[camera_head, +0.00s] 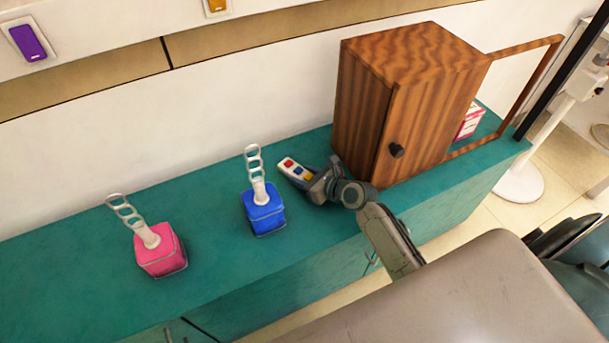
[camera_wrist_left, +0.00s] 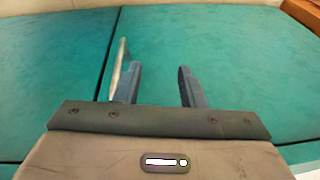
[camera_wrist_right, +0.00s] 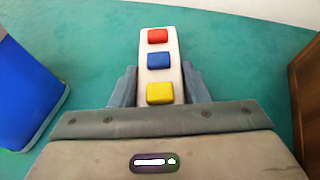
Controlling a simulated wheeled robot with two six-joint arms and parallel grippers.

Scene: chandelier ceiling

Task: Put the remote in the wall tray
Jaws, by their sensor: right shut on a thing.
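The remote (camera_head: 294,169) is white with red, blue and yellow buttons. In the head view it is over the teal counter, between the blue box and the wooden cabinet. My right gripper (camera_head: 311,180) is shut on its near end, and the remote (camera_wrist_right: 160,48) points forward from between the fingers in the right wrist view. I cannot tell whether the remote touches the counter. My left gripper (camera_wrist_left: 156,85) is open and empty in its own wrist view, facing teal panels, and is not in the head view. I cannot make out a wall tray in any view.
A blue box (camera_head: 264,212) and a pink box (camera_head: 160,252), each with a ringed white handle, stand on the counter (camera_head: 205,215). A wooden cabinet (camera_head: 410,95) stands close right of my right gripper. Purple (camera_head: 29,40) and orange (camera_head: 216,5) switches are on the wall.

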